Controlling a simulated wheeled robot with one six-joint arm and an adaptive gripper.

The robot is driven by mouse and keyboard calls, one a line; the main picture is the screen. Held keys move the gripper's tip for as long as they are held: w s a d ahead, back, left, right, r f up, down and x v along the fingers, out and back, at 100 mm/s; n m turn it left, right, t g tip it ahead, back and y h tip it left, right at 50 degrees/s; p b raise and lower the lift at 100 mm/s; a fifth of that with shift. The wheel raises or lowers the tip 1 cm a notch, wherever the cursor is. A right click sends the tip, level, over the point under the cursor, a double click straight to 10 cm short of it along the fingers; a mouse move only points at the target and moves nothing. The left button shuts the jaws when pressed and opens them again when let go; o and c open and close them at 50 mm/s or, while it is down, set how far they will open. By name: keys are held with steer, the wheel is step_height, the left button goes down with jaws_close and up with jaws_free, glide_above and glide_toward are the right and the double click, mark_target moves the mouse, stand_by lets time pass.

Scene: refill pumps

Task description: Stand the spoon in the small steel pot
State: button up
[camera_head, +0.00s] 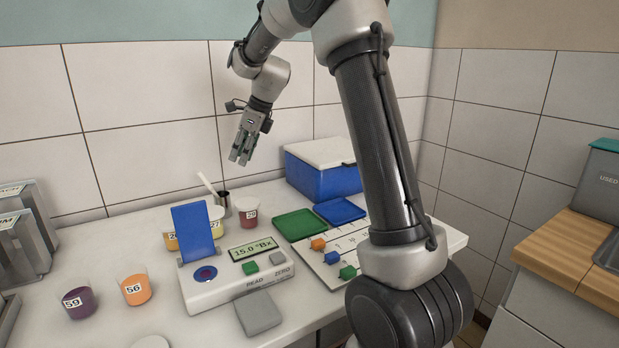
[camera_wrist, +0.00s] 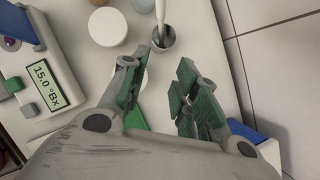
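The small steel pot (camera_head: 225,202) stands at the back of the counter by the tiled wall. The white spoon (camera_head: 207,184) leans in it, its lower end inside the rim and its handle tilted up to the left. The wrist view also shows the pot (camera_wrist: 164,40) and the spoon (camera_wrist: 160,12), beyond my fingertips. My gripper (camera_head: 239,162) hangs above the counter, higher than the pot and slightly right of it. In the wrist view my gripper (camera_wrist: 165,62) has its fingers apart with nothing between them. The spoon's lower end is hidden in the pot.
A cup marked 29 (camera_head: 247,213) stands just right of the pot. A meter (camera_head: 240,278) with a blue flap (camera_head: 193,232) is in front. A blue box with a white lid (camera_head: 322,172) stands behind right. Cups 59 (camera_head: 79,303) and 56 (camera_head: 135,290) are front left.

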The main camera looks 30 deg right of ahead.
steer(key=s+d+r+n+h, duration=0.15)
steer(key=s+r+n, duration=0.25)
steer(key=s+n, duration=0.5)
steer(key=s+d+r+n+h, duration=0.1)
steer(key=s+d+r+n, duration=0.3)
steer(key=s, duration=1)
steer(key=s+d+f+n, duration=0.1)
steer(key=s+f+n, duration=0.1)
steer(key=s+n, duration=0.4)
steer(key=s+d+f+n+t+h, duration=0.1)
steer(key=s+d+f+n, duration=0.1)
steer(key=s+n, duration=0.4)
steer(key=s+f, duration=0.1)
steer(key=s, duration=0.3)
steer(key=shift+s+f, duration=0.2)
steer(key=shift+f, duration=0.1)
